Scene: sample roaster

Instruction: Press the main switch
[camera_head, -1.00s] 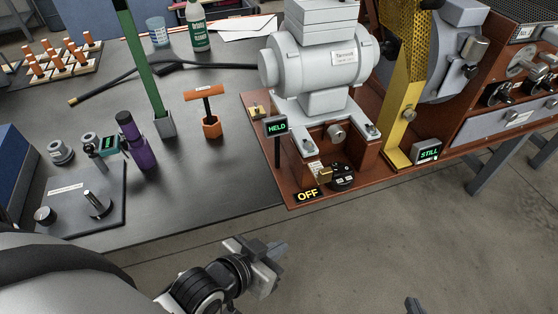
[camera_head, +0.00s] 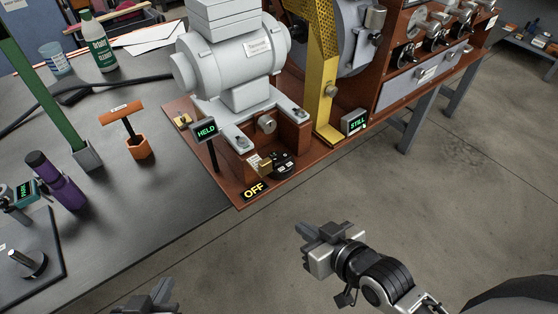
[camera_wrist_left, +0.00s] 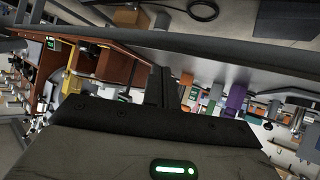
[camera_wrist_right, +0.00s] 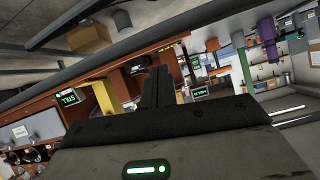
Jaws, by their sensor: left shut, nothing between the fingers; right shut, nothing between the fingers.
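Which of these is the main switch is not labelled legibly. My left gripper (camera_head: 155,296) is shut and empty at the bottom edge, below the table's front edge. My right gripper (camera_head: 318,238) is shut and empty over the floor, in front of the base. Both fingertip pairs show closed in the left (camera_wrist_left: 163,86) and right wrist views (camera_wrist_right: 157,86).
A "HELD" sign (camera_head: 206,131) on a thin post stands left of the switch unit. A yellow guard (camera_head: 325,100) and "STILL" display (camera_head: 355,121) are to the right. The floor in front is clear.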

